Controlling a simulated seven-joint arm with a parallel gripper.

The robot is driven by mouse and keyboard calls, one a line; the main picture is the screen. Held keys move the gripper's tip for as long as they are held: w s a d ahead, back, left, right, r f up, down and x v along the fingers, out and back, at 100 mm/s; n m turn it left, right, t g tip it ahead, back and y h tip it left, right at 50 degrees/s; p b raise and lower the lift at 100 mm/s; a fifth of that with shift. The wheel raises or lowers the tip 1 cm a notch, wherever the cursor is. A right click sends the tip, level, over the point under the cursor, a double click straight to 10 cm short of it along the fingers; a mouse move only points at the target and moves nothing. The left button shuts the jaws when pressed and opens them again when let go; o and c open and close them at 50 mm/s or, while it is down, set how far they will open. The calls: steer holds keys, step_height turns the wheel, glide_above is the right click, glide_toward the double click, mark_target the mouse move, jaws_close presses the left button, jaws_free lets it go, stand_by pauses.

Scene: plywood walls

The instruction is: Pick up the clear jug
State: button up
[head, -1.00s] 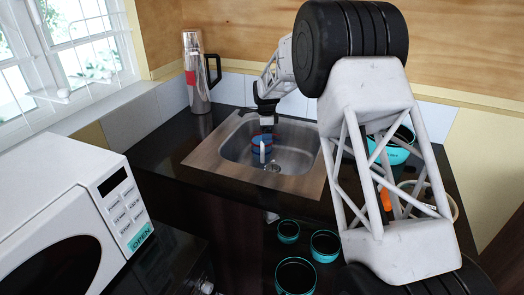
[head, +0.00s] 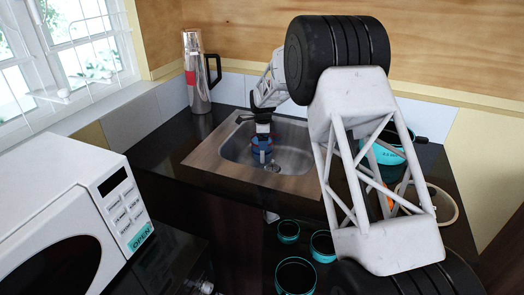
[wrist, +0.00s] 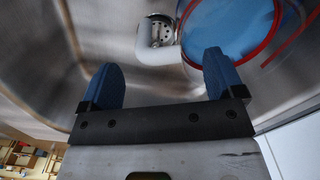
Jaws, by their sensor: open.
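My gripper (head: 262,140) is low over the sink, pointing down. In the wrist view its two blue fingers (wrist: 160,62) are wide apart with nothing held between them. A round blue thing with a red rim (wrist: 228,25) lies beyond the right fingertip in that view, cut by the top edge. A white curved part (wrist: 158,52) is beside it, beyond the gap between the fingers. In the head view the gripper largely hides what is in the sink. I cannot clearly make out a clear jug; a small see-through thing (head: 202,286) shows at the bottom edge.
The steel sink (head: 295,160) has walls close around the gripper and a drain (wrist: 160,30). A steel flask (head: 196,85) stands behind left. A microwave (head: 60,215) is at left. Teal-rimmed bowls (head: 295,277) sit in front; a teal pot (head: 390,152) is at right.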

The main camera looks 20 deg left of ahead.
stand_by(0.3)
step_height(320, 180, down, 5)
steer(key=shift+s+f, duration=0.1)
stand_by(0.4)
steer(key=shift+c, duration=0.2)
jaws_close()
stand_by(0.6)
steer(key=shift+r, duration=3.7)
steer(key=s+d, duration=0.2)
steer(key=d, duration=1.5)
steer(key=shift+s+d, duration=0.15)
steer(key=shift+s, duration=0.2)
steer(key=shift+d+f, duration=0.1)
steer(key=shift+d, duration=0.1)
